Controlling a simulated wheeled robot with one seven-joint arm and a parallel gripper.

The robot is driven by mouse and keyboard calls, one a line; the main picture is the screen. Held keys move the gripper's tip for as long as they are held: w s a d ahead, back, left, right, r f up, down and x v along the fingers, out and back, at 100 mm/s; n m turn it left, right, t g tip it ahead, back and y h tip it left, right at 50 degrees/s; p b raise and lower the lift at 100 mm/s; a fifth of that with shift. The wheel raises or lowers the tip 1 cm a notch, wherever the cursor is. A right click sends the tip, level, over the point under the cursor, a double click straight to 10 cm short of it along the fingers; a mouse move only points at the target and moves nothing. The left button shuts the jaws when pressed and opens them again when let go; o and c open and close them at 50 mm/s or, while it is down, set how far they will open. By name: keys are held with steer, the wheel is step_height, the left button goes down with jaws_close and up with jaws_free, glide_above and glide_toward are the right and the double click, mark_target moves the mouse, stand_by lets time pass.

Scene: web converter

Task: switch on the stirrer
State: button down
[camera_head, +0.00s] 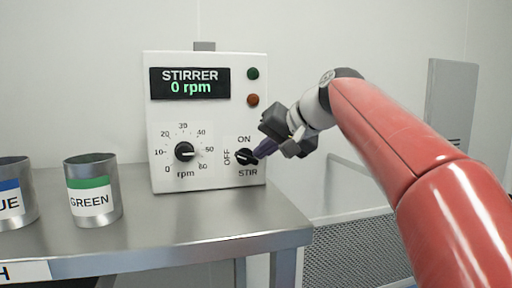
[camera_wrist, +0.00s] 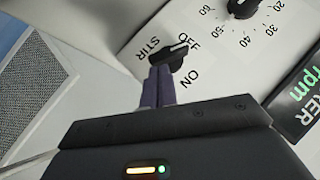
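The stirrer (camera_head: 210,120) is a white upright panel with a display reading "0 rpm". Its black STIR knob (camera_head: 245,157) sits at lower right, with OFF printed to its left and ON above. In the wrist view the knob (camera_wrist: 168,55) has a pale tip at the OFF label. My gripper (camera_head: 261,152) is at the knob's right side, with its purple fingers pointing at it. In the wrist view the fingers (camera_wrist: 159,78) are close together and overlap one end of the knob. Whether they touch it is unclear.
The rpm dial (camera_head: 184,151) is left of the knob. A dark green lamp (camera_head: 253,74) and a dull red lamp (camera_head: 253,100) are above it. A GREEN-labelled cup (camera_head: 93,206) and a blue-labelled cup (camera_head: 14,183) stand left on the metal table (camera_head: 180,228).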

mark_target(257, 164)
steer(key=shift+w+d+f+m+y+b, duration=0.1)
steer(key=shift+f+m+y+b, duration=0.35)
steer(key=shift+y+b, duration=0.35)
steer(key=shift+s+d+f+m+y+b, duration=0.1)
steer(key=shift+f+m+y+b, duration=0.35)
steer(key=shift+b, duration=0.45)
steer(key=shift+w+d+f+m+y+b, duration=0.1)
steer(key=shift+f+m+y+b, duration=0.3)
steer(key=shift+y+b, duration=0.45)
steer(key=m+y+b, duration=0.1)
steer(key=b, duration=0.1)
steer(key=f+m+y+b, duration=0.1)
steer(key=shift+a+t+y+b, duration=0.1)
steer(key=shift+t+y+b, duration=0.2)
steer(key=shift+b, duration=0.05)
steer(key=shift+r, duration=0.3)
